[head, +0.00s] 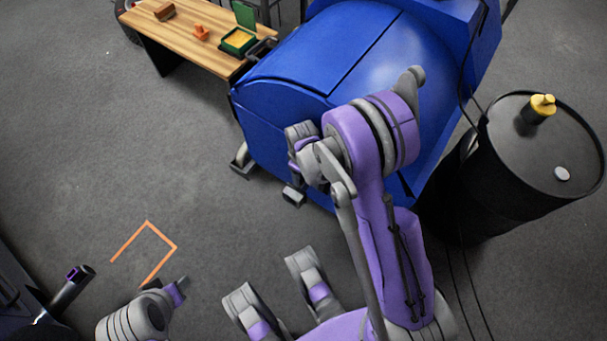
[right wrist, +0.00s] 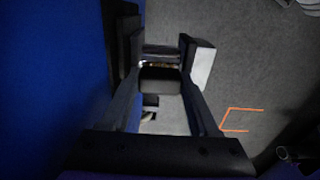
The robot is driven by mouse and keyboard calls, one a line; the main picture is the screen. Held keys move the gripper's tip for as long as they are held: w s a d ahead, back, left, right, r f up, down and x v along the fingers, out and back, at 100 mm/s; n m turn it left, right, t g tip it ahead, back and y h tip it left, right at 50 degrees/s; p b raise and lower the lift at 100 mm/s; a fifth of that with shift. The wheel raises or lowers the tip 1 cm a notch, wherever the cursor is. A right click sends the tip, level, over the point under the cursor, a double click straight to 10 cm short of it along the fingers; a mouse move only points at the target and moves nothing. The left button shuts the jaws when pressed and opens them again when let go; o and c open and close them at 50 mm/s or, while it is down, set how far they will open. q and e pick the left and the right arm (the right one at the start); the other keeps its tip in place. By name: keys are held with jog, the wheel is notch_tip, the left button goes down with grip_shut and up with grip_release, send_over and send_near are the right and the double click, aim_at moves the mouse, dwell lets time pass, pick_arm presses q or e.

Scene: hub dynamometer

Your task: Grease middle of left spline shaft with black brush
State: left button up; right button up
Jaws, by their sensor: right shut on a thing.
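My right gripper (head: 301,145) is beside the blue machine's near side, partly hidden by my own arm in the head view. In the right wrist view its fingers (right wrist: 163,75) are closed around a dark block, the black brush (right wrist: 160,80), with a thin brownish strip at its far end. An open green box (head: 238,40) with yellow-orange contents stands on the wooden table. My left gripper cannot be made out.
The blue machine (head: 340,60) fills the centre back and the left of the wrist view. The wooden table (head: 180,40) also holds a brown block (head: 164,11) and an orange piece (head: 200,32). A black drum (head: 545,150) stands right. Floor around the orange marking (head: 147,223) is clear.

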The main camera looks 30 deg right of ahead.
jog(key=shift+s, duration=0.1)
dwell(0.3)
jog(key=shift+s+d, duration=0.2)
jog(key=shift+s, duration=0.25)
jog(key=shift+w, duration=0.2)
jog(key=shift+w+a, duration=0.2)
jog(key=shift+w, duration=0.2)
dwell(0.3)
jog(key=shift+s, duration=0.2)
jog(key=shift+s+d, duration=0.2)
jog(key=shift+s, duration=0.2)
dwell(0.3)
